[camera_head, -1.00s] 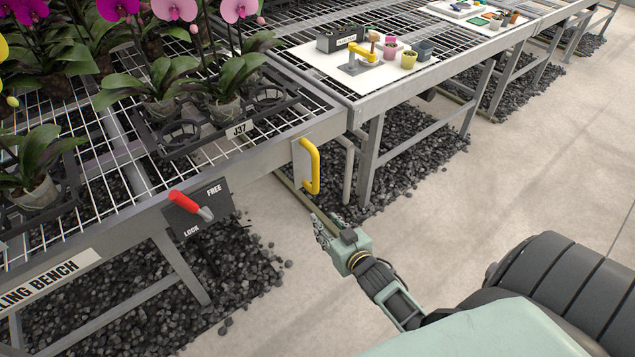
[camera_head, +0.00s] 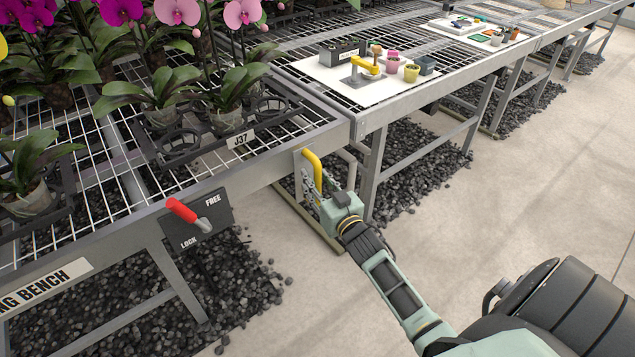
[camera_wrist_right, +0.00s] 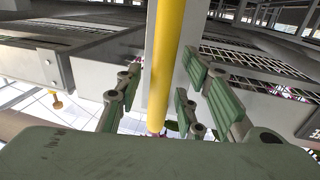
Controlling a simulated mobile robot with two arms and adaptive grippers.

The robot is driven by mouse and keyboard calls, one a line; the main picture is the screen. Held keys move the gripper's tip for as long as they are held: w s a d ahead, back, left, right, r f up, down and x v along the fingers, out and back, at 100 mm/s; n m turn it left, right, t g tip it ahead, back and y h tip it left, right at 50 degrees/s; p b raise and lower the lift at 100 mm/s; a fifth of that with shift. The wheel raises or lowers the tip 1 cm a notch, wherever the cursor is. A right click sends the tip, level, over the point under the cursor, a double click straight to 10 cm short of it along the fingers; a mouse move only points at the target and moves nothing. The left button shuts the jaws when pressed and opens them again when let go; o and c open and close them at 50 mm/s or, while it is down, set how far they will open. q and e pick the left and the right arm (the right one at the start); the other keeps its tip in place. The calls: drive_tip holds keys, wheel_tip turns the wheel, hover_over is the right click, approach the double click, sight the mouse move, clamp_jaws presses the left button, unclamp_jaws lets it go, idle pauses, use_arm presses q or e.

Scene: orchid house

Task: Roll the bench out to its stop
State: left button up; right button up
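The rolling bench (camera_head: 100,238) is a grey metal frame with a wire mesh top carrying orchids. Its yellow upright handle (camera_head: 315,170) is on the right end of the front rail; it also shows in the right wrist view (camera_wrist_right: 165,50). My right gripper (camera_head: 313,190) is at the handle. In the wrist view its green-padded fingers (camera_wrist_right: 160,100) stand apart on either side of the yellow bar, with gaps visible. The red lever (camera_head: 184,211) on the dark LOCK/FREE plate (camera_head: 218,222) points up and left, away from both words. My left gripper is not in view.
A neighbouring bench (camera_head: 400,95) stands right beside the rolling bench, holding a white board with pots and a yellow tool. Black gravel (camera_head: 130,315) lies under the benches. Open concrete floor (camera_head: 520,180) lies to the right.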

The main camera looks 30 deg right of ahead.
drive_tip(key=shift+c, duration=0.5)
clamp_jaws()
